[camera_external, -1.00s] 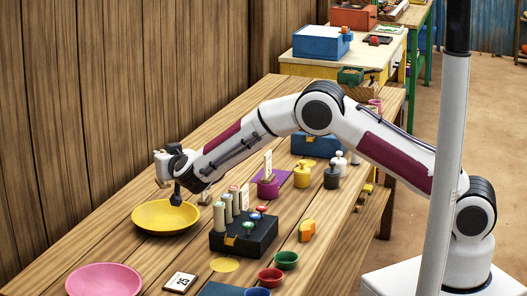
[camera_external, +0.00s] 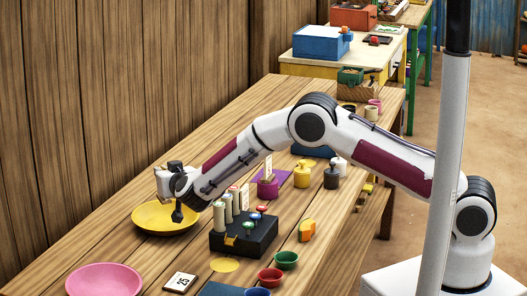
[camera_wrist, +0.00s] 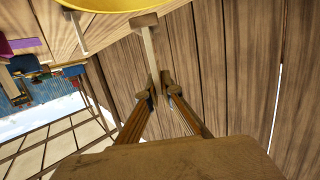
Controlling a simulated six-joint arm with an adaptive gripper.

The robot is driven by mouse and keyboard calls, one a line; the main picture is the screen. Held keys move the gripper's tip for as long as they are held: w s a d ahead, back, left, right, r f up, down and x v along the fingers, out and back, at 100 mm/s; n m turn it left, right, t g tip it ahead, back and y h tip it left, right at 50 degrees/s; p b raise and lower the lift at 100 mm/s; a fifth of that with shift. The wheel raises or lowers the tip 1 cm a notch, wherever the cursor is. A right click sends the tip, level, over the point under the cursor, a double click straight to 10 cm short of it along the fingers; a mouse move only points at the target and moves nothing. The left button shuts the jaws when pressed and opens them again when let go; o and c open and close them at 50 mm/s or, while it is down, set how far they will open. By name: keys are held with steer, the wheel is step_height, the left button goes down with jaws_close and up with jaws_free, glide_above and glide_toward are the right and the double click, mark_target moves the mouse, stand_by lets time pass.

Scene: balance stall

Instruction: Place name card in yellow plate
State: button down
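The yellow plate (camera_external: 150,221) lies at the left of the table, below my gripper (camera_external: 178,214). Its rim shows at the top of the wrist view (camera_wrist: 115,5). In the wrist view my gripper (camera_wrist: 163,92) has its fingertips a small gap apart. A pale thin upright, probably the name card seen edge-on (camera_wrist: 151,52), has a wooden base (camera_wrist: 144,22). Its end lies near the left fingertip; whether they touch is unclear. In the outside view I cannot make out this card behind my wrist.
A black block (camera_external: 245,236) with rolls and stamps stands right of my gripper. A plank wall runs along the left.

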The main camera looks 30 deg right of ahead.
steer(key=shift+f, duration=3.15)
steer(key=c, duration=2.2)
jaws_free()
steer(key=shift+r, duration=3.45)
